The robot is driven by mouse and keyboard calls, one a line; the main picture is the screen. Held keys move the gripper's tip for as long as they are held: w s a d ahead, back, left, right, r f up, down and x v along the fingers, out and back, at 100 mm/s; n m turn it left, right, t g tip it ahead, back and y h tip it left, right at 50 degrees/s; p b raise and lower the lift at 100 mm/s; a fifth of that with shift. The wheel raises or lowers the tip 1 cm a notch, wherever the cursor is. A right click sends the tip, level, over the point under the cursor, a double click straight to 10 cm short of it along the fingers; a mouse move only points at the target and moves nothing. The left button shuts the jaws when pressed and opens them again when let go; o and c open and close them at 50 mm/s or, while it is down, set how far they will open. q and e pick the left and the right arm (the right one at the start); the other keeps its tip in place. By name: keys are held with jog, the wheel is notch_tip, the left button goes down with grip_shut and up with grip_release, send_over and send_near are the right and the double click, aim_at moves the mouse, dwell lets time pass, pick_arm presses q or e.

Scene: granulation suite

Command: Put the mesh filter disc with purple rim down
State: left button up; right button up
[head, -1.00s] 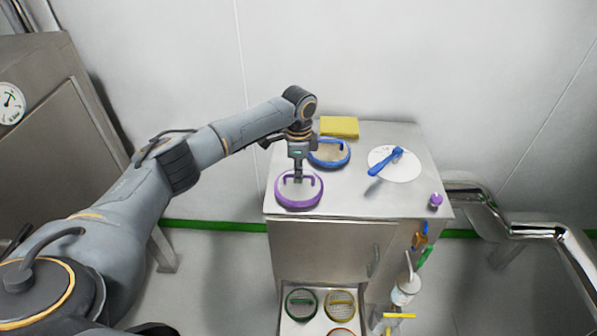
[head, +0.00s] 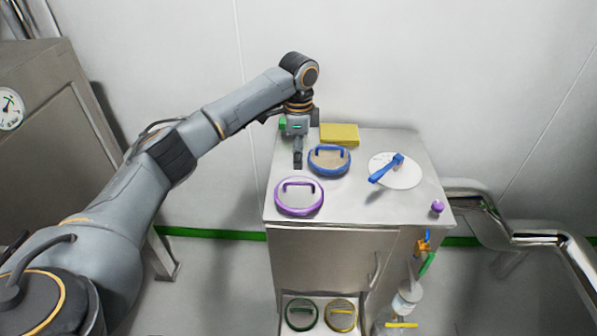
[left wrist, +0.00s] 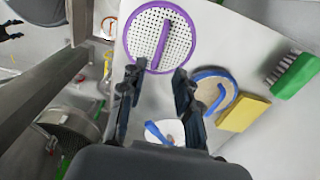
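The mesh filter disc with purple rim (head: 299,209) lies flat at the front left of the steel cabinet top (head: 370,207). Its purple handle stands up from the mesh. It also shows in the left wrist view (left wrist: 187,57), with its handle clear of the fingers. My left gripper (head: 298,165) is above the cabinet top behind the disc, apart from it. In the left wrist view its two fingers (left wrist: 157,90) are spread with nothing between them. My right gripper is not in view.
A blue-rimmed disc (head: 329,170) lies close to the left gripper's right. A yellow sponge (head: 339,134) and a green brush (left wrist: 295,75) lie behind. A white round sheet with a blue scoop (head: 385,168) and a purple knob (head: 437,207) are at right. Green and yellow discs (head: 341,315) lie below.

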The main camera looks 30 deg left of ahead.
pick_arm(q)
jog(key=shift+r, duration=1.6)
jog(key=shift+d+f, duration=0.1)
